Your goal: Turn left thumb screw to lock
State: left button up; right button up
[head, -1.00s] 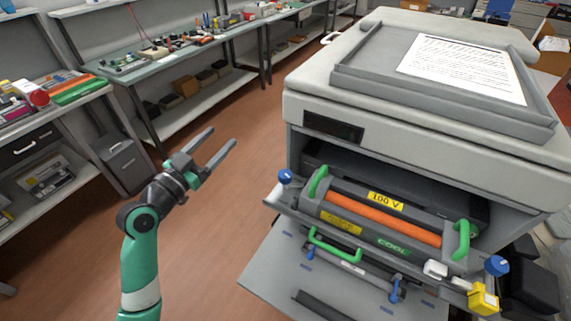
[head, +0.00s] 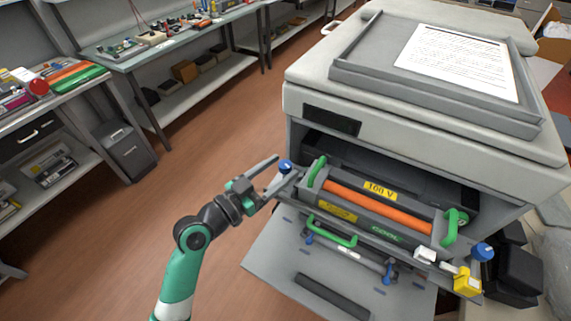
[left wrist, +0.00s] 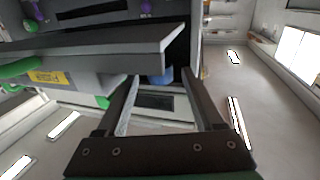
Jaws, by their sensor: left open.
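The left thumb screw (head: 285,166) is a blue knob at the left end of the printer's pulled-out cartridge unit. My left gripper (head: 287,166) is open, with its fingertips on either side of this knob in the head view. In the left wrist view, the blue knob (left wrist: 162,75) shows between the fingers (left wrist: 160,85), partly hidden by a grey ledge. I cannot tell whether the fingers touch it. The right thumb screw (head: 483,252) is a blue knob at the unit's right end. My right gripper is not in view.
The unit has an orange roller (head: 380,207), green handles (head: 332,232) and a yellow block (head: 467,282) at right. The printer's open front door (head: 270,265) slopes below. The printer body (head: 400,110) stands above. Open floor lies to the left; workbenches stand farther back.

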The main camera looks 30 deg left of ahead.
pick_arm(q)
jog(key=shift+x, duration=1.2)
grip_shut()
